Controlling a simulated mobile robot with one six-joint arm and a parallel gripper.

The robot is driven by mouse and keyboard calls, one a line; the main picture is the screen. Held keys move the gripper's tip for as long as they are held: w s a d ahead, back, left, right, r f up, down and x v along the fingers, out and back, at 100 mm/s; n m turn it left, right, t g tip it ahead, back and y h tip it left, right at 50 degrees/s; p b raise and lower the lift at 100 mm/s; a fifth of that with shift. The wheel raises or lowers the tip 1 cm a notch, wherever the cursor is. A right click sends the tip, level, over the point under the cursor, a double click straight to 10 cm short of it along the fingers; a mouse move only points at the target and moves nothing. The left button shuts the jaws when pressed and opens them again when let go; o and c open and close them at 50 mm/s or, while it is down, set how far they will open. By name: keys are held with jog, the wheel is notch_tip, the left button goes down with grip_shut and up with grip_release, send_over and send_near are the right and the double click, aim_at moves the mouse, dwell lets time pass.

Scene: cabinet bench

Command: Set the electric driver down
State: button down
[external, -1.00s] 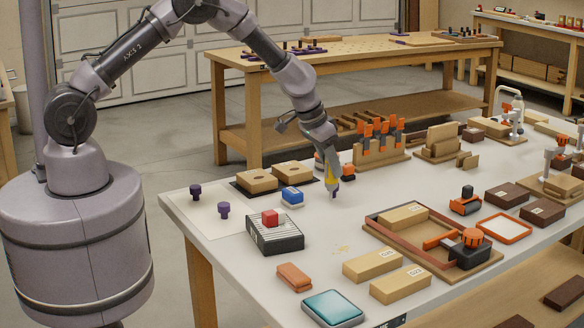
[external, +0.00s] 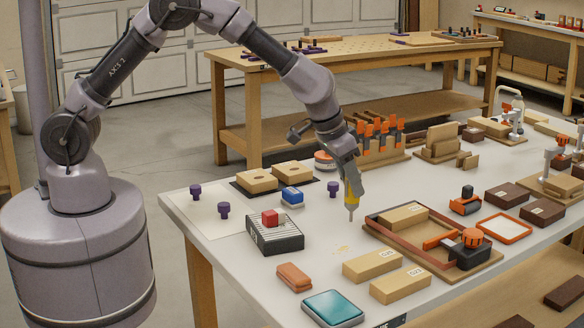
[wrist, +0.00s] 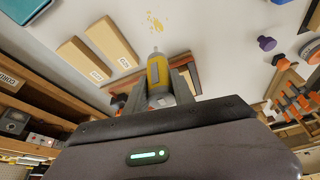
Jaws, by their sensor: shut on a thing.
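The electric driver (external: 352,193) is yellow with a grey lower end and a thin bit pointing down. My gripper (external: 352,182) is shut on it and holds it roughly upright over the white bench top (external: 315,240), just left of the red-brown framed tray (external: 378,226). I cannot tell whether the bit touches the bench. In the wrist view the driver (wrist: 157,72) lies between the two grey fingers of my gripper (wrist: 172,82). Its upper end is partly hidden by the gripper.
A purple peg (external: 333,188) stands close left of the driver. A rack of orange-handled tools (external: 378,142) stands behind. Wood blocks (external: 372,265) lie in front. Bare bench shows left of the tray.

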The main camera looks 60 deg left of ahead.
aim_at(348, 206)
notch_tip(348, 206, down, 7)
jog(key=shift+f+b, duration=0.2)
jog(key=shift+b, duration=1)
jog(key=shift+f, duration=0.2)
jog(key=c, duration=1.1)
grip_release()
jog(key=shift+o, duration=0.2)
jog(key=shift+r, duration=0.1)
